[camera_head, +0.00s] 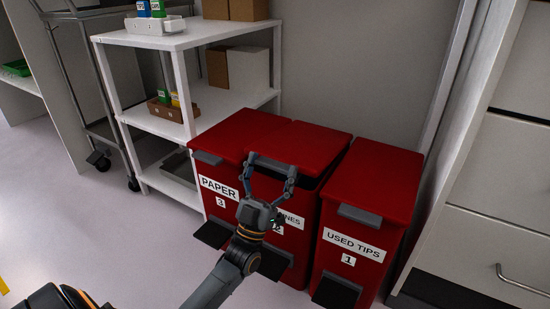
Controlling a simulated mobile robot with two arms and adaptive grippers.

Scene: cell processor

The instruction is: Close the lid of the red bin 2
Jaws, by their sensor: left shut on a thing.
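The red bin 2 (299,238) stands in the middle of three red bins, its label partly hidden by my left gripper. Its red lid (305,148) looks slightly raised at the front, with a dark gap under its front right edge. My right gripper is not in view.
The red PAPER bin 3 (216,170) stands close on the left and the red USED TIPS bin 1 (370,200) on the right; both lids look shut. A white shelf (200,36) is behind left, drawers (500,180) are at right.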

